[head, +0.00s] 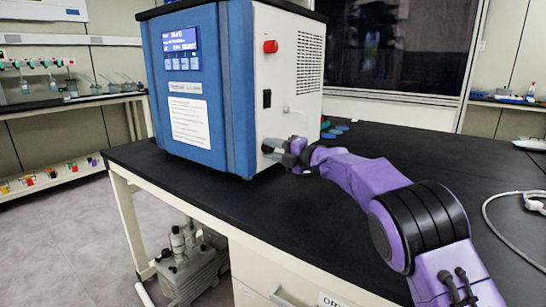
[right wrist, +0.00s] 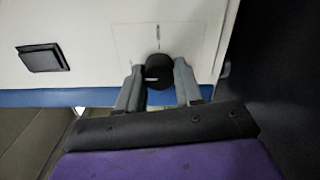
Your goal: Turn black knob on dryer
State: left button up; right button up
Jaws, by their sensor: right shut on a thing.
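The freeze dryer (head: 235,90) stands on the black bench top, with a blue front and a white side panel. The black knob (right wrist: 159,70) is on the white side panel in the right wrist view; in the head view it is hidden behind my gripper. My right gripper (head: 272,149) reaches the lower part of that side panel. In the right wrist view its two grey fingers (right wrist: 158,86) stand on either side of the knob and are shut on it. My left gripper is not in view.
A red button (head: 270,46) and a black switch (head: 267,98) are higher on the same panel. A white hose fitting (head: 289,110) sticks out beside the switch.

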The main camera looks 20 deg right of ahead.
jog(key=shift+f+n, duration=0.2)
jog(key=shift+n, duration=0.1)
dwell(0.4)
jog(key=o, duration=1)
jog(key=shift+r, duration=0.1)
jog(key=shift+o, duration=0.2)
jog(key=b+v, duration=0.1)
jog(key=v, duration=0.9)
jog(key=shift+s, duration=0.25)
jog(key=shift+d, duration=0.15)
